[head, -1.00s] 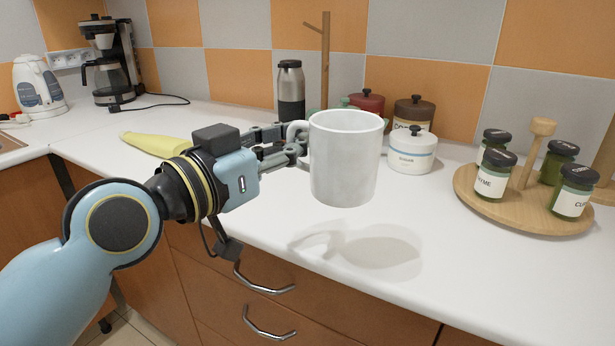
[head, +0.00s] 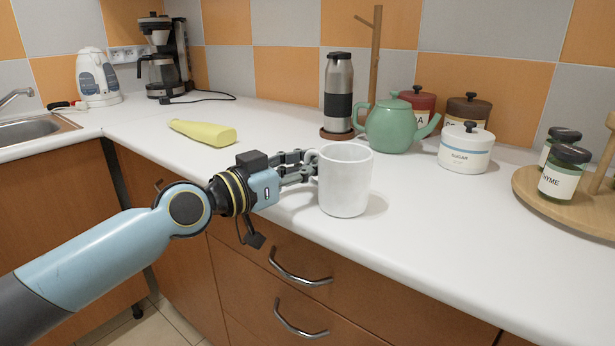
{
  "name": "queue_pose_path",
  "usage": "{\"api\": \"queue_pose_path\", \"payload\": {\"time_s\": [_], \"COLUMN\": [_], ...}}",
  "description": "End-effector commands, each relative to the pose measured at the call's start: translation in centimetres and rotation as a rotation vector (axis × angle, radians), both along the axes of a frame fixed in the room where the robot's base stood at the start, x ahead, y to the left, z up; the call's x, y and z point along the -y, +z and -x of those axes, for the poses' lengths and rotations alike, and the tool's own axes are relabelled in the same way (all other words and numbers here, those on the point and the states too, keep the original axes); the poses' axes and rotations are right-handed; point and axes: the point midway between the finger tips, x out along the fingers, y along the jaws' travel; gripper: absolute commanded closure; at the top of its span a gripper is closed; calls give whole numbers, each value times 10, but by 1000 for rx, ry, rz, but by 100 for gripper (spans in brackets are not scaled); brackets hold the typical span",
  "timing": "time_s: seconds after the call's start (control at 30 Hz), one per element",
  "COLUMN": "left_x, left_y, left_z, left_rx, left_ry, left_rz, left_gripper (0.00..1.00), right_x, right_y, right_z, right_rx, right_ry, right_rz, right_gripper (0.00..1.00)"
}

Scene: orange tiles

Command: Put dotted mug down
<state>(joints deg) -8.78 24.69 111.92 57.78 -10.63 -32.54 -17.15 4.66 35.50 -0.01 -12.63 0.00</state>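A white mug (head: 345,182) is upright at the front part of the white counter (head: 440,235); no dots show on the side facing me. Its base is at or very close to the counter top, with its shadow close against it; I cannot tell whether it touches. My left gripper (head: 306,166) reaches in from the left and is shut on the mug's handle, which the fingers partly hide. My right gripper is not in view.
Behind the mug stand a green teapot (head: 392,126), a steel flask (head: 338,92) and a white sugar jar (head: 465,149). A yellow bottle (head: 203,132) lies to the left. A wooden spice stand (head: 535,198) is at the right. The counter right of the mug is clear.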

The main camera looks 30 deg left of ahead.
Motion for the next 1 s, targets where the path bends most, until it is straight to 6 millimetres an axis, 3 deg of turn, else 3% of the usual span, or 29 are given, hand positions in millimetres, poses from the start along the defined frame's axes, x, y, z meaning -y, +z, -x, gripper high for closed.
{"api": "queue_pose_path", "payload": {"time_s": [0.37,0.6,0.93,1.0], "left_x": [0,0,0,-3], "left_y": [-2,-1,4,1], "left_z": [0,0,0,10], "left_rx": [3,2,2,-1], "left_ry": [0,-1,0,-1], "left_rz": [1,1,0,-3], "left_gripper": [100,71,71,71], "right_x": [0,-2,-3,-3], "right_y": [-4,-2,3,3], "right_z": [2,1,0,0], "right_rx": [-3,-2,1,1], "right_ry": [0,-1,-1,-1], "right_rz": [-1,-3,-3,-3], "right_gripper": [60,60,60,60]}}
